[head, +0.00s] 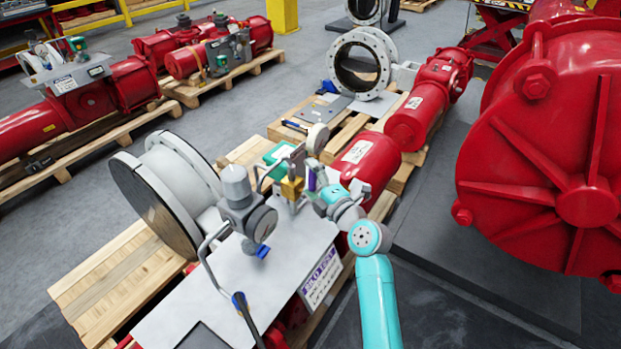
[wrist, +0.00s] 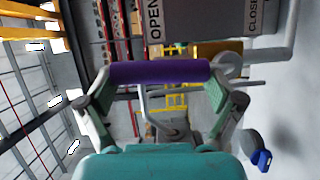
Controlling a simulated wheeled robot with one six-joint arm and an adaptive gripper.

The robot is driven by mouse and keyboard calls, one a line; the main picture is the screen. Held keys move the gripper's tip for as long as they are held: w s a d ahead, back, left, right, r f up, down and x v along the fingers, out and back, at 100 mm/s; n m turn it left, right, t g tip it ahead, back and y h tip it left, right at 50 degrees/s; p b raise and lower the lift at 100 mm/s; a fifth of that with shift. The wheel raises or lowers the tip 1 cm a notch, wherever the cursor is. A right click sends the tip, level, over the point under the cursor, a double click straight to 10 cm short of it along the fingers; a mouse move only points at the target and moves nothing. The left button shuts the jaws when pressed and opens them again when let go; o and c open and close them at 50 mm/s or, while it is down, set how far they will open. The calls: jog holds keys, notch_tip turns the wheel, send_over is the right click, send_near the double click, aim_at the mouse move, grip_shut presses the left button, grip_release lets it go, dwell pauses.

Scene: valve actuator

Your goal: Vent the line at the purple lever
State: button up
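The purple lever (head: 311,181) stands upright beside the brass-coloured valve block on the actuator's panel in the head view. In the wrist view the purple lever (wrist: 160,71) lies crosswise near the fingertips, spanning most of the gap between them. My gripper (wrist: 162,82) is open wide, one finger near each end of the lever. I cannot tell whether either finger touches it. In the head view my gripper (head: 322,196) is at the lever, partly hidden by my teal wrist.
A grey regulator with a gauge (head: 262,222) and blue knob stands left of the lever. A pale panel (head: 200,300), tubing and a large red actuator housing (head: 560,150) surround the arm. An OPEN/CLOSE sign (wrist: 205,18) shows in the wrist view.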

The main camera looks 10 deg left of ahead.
dwell(0.3)
jog(key=v, duration=1.2)
jog(key=s+d+f+m+t+h, duration=0.1)
jog(key=s+d+f+m+h, duration=0.3)
jog(key=s+d+f+m, duration=0.5)
jog(key=s+d+f+m+t+h, duration=0.2)
jog(key=s+d+f+m+h, duration=0.45)
jog(key=s, duration=0.45)
jog(key=s+d+m+h, duration=0.1)
jog(key=s+d+m, duration=0.2)
jog(key=s, duration=0.4)
jog(key=s+d+m+h, duration=0.1)
jog(key=s+d+m, duration=0.25)
jog(key=s, duration=0.35)
jog(key=s+d+r+m, duration=0.2)
jog(key=s+r+m, duration=0.2)
jog(key=s, duration=0.9)
notch_tip(320, 180, up, 3)
jog(key=shift+m+h, duration=0.35)
jog(key=shift+m, duration=0.05)
jog(key=shift+d, duration=0.1)
